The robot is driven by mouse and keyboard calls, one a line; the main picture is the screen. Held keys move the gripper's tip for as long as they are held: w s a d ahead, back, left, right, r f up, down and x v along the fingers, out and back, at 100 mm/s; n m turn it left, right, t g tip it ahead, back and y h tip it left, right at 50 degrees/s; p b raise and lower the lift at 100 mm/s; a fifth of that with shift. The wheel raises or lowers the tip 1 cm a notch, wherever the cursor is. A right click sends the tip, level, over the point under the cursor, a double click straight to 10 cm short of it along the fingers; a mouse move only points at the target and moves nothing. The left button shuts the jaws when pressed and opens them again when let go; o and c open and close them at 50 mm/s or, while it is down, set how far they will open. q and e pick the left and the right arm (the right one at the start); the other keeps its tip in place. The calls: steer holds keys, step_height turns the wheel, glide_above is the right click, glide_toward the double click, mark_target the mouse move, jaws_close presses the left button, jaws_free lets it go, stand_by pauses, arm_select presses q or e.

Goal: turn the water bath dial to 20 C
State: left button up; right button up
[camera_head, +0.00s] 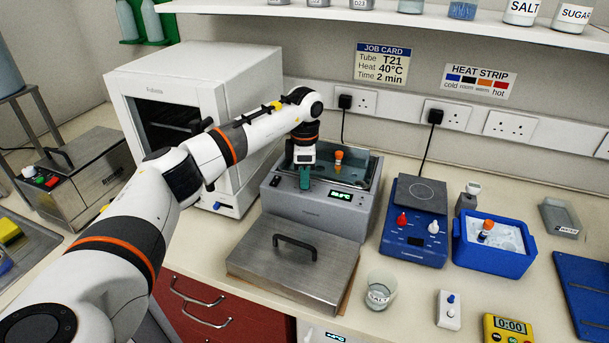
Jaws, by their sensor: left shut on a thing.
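The water bath (322,218) is a grey box in the middle of the bench, with an open, water-filled top. A small green-lit display (340,195) is on its front panel; its digits are too small to read surely. My left gripper (305,184) points down at the front panel, left of the display, with teal fingertips. It is shut on the dial, which the fingers hide. A tube with an orange cap (338,157) stands in the bath. My right gripper is not in view.
A steel lid with a black handle (292,268) lies in front of the bath. A white oven-like box (230,90) stands behind my left arm. A blue hotplate (413,235), a blue ice bucket (497,262) and a glass beaker (380,291) stand to the right.

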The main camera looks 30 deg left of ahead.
arm_select(q)
steer(key=n, duration=0.3)
steer(key=shift+n, duration=0.4)
steer(key=n, duration=0.3)
steer(key=shift+r+n, duration=0.1)
steer(key=shift+n, duration=0.2)
steer(key=n, duration=0.6)
steer(key=shift+n+p, duration=0.3)
steer(key=shift+p, duration=0.1)
steer(key=o, duration=1)
step_height(320, 180, up, 12)
steer(key=b, duration=0.3)
